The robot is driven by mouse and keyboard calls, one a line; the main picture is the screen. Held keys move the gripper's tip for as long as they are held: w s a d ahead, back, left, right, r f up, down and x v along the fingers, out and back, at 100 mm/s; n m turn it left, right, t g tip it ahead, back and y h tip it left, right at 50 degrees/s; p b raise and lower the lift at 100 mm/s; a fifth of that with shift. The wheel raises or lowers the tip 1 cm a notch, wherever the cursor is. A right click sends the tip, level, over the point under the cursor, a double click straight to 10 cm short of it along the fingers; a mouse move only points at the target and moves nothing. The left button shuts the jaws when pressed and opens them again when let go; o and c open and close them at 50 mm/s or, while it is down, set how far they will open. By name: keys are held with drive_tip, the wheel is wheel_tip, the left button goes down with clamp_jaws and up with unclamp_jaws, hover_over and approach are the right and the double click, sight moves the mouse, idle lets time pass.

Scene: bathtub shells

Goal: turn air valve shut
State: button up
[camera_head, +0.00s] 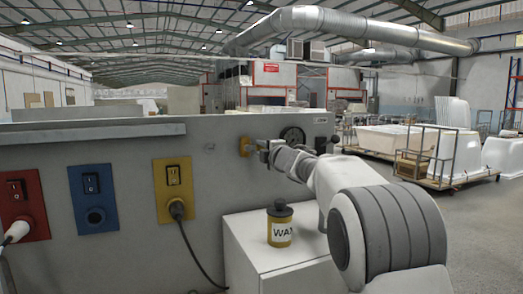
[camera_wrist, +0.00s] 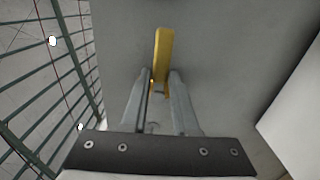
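The air valve's yellow handle (camera_head: 245,147) is on the grey panel, just left of my gripper (camera_head: 262,147) in the head view. In the wrist view the yellow handle (camera_wrist: 163,52) is a long bar, close to upright in the picture. Its lower end lies between the two fingertips of my gripper (camera_wrist: 160,78), with little room on either side. I cannot tell whether the fingers press on it. The valve body behind the handle is mostly hidden.
A round dark gauge (camera_head: 292,137) is on the panel just right of my gripper. A yellow-black can (camera_head: 280,226) stands on a white cabinet (camera_head: 247,240) below my arm. Red (camera_head: 22,204), blue (camera_head: 93,197) and yellow (camera_head: 173,189) switch plates are at left; a cable hangs from the yellow one.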

drive_tip(key=o, duration=0.3)
drive_tip(key=shift+o, duration=0.2)
drive_tip(key=b+v, duration=0.3)
drive_tip(key=v, duration=1.4)
drive_tip(key=shift+s+b, duration=0.2)
drive_tip(key=shift+b, duration=0.1)
